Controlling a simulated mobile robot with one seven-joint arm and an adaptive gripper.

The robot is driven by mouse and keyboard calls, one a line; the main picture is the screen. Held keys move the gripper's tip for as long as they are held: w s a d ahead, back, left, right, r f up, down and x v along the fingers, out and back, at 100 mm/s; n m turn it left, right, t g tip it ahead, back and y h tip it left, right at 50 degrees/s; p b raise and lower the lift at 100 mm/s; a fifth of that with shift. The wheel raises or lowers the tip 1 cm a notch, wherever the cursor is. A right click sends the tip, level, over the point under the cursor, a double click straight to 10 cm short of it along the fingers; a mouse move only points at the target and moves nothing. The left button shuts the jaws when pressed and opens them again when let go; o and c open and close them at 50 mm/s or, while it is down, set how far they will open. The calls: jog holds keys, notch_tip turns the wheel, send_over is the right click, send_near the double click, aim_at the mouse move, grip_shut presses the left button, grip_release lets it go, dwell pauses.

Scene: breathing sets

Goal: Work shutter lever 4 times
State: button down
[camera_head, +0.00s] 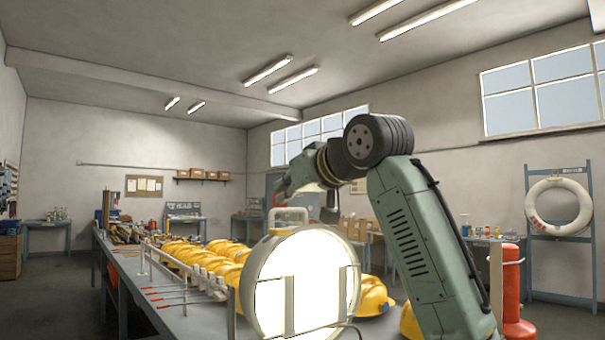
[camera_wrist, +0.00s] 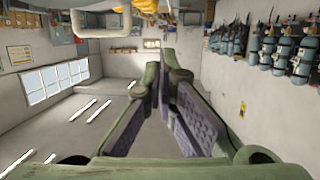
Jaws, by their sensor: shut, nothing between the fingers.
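A large round signal lamp (camera_head: 300,285) with a bright white face and a pale rim stands on the near end of the long table. A cream loop handle (camera_head: 288,214) shows at its top; a cream bar, likely the same handle, crosses the top left of the wrist view (camera_wrist: 100,28). I cannot clearly make out the shutter lever. My gripper (camera_head: 284,190) is above the lamp, apart from the handle. In the wrist view my gripper (camera_wrist: 163,65) has its fingertips together with nothing between them.
Yellow helmets (camera_head: 185,252) and a rail with several small fittings (camera_head: 200,275) fill the table left of the lamp. More helmets (camera_head: 373,296) lie right of it. A red cylinder (camera_head: 512,295) stands at the right. The air above the table's left part is free.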

aim_at(280, 232)
notch_tip(280, 232, down, 4)
dwell(0.5)
